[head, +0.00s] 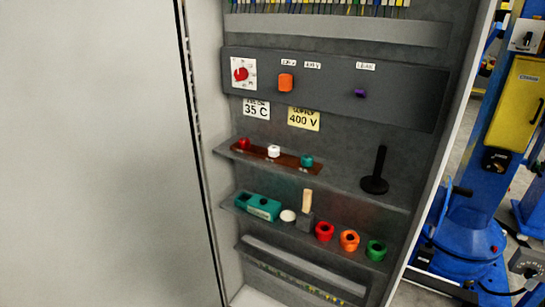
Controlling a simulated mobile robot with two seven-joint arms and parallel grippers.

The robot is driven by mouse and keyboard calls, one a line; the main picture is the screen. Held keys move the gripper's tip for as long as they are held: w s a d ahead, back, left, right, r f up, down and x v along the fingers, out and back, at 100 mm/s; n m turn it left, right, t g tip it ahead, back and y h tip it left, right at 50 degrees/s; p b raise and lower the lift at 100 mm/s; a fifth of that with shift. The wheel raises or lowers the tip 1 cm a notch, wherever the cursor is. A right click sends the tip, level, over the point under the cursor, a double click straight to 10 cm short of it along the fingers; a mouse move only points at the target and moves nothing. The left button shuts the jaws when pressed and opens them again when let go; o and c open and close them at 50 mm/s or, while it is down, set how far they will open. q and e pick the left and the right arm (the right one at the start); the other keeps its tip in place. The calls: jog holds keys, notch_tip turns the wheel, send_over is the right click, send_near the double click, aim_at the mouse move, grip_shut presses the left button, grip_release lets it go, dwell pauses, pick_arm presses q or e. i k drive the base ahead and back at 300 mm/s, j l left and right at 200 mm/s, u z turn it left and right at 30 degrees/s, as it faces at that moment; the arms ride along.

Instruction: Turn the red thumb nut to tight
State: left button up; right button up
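A small red knob (243,143) sits at the left end of a brown strip (290,157) on the upper shelf, and looks like the red thumb nut. A white knob (274,151) and a teal knob (306,161) stand on the same strip to its right. Small labels on the strip's front are too small to read. How tight the red knob is cannot be told. Neither of my grippers is in view.
A panel above carries a red dial (240,74), an orange knob (286,83) and a purple knob (360,93). A black post (377,172) stands right on the upper shelf. The lower shelf holds a red ring (325,231) and other parts. A cabinet door (100,150) fills the left.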

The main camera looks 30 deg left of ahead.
aim_at(244, 142)
jog(key=u, duration=0.75)
jog(key=i+j+u, duration=0.2)
jog(key=j+u, duration=0.25)
jog(key=i+j+u, duration=0.15)
jog(key=u, duration=0.3)
jog(key=i, duration=0.1)
